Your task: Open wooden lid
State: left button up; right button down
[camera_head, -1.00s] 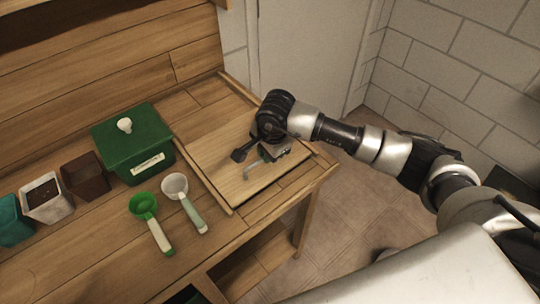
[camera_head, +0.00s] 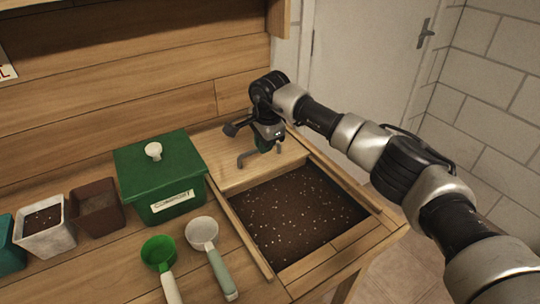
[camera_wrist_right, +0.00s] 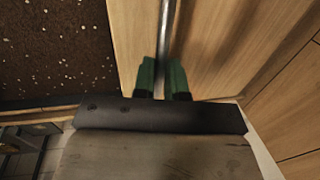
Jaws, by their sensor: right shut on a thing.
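The wooden lid (camera_head: 232,172) is slid back toward the bench's back board, and it uncovers a recess of dark soil with pale specks (camera_head: 298,215). Its metal handle (camera_head: 246,158) stands up from the lid. My right gripper (camera_head: 262,150) is at the handle, seen from the side in the head view. In the right wrist view, its two green fingertips (camera_wrist_right: 162,78) are closed on the metal handle bar (camera_wrist_right: 166,40), with the soil to the left and wood to the right. My left gripper is out of view.
A green compost box (camera_head: 160,180) with a white knob stands left of the recess. A green scoop (camera_head: 160,255) and a white scoop (camera_head: 204,236) lie in front of it. A brown pot (camera_head: 97,205) and a white pot (camera_head: 46,228) stand farther left.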

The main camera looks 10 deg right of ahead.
jog(key=shift+w+a, duration=0.2)
jog(key=shift+w, duration=0.35)
jog(key=c, duration=1.2)
grip_release()
jog(key=shift+o, duration=0.2)
notch_tip(320, 180, up, 11)
jog(key=s, duration=0.2)
jog(key=shift+d+f+b, duration=0.2)
jog(key=shift+d+b, duration=0.1)
jog(key=shift+d, duration=0.1)
